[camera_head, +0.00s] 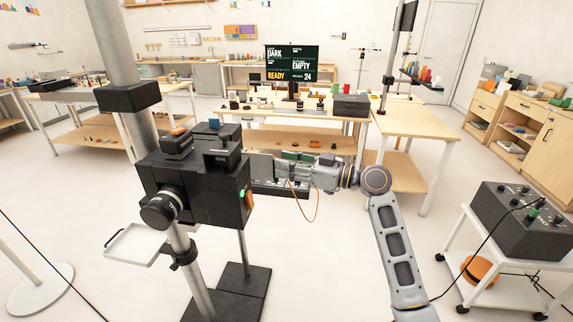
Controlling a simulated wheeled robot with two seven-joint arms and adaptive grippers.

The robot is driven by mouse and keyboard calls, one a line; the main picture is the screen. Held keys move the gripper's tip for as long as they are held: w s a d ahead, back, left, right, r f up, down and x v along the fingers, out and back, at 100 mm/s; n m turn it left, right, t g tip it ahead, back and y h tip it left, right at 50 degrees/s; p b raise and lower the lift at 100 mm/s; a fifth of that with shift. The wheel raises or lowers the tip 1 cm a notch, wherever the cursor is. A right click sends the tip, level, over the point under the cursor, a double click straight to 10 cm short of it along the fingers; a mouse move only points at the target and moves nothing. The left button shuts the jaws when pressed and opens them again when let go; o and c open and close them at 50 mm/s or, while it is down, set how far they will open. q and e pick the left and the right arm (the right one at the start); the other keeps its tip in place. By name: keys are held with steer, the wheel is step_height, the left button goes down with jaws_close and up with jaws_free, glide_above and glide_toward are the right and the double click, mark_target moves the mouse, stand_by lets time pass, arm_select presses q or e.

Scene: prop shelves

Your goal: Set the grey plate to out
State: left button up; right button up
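A black box-shaped device (192,188) is mounted on a post at centre left. A flat dark grey plate (260,166) stands at its right side, between the box and my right gripper. My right gripper (285,170) reaches in from the right and points left at this plate. Its fingertips are at or close to the plate's right edge; I cannot tell whether they touch it. The fingers are too small and overlapped to show whether they are open or shut. My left gripper is not in view.
A pale tray (135,244) sticks out left of the post. An orange cable hangs below my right gripper. Behind stand a wooden workbench (400,120) and a screen (291,66). A white trolley (500,290) carries a dark control box (520,222) at right.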

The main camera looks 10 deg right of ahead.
steer(key=v, duration=1.1)
steer(key=shift+d, duration=0.25)
stand_by(0.3)
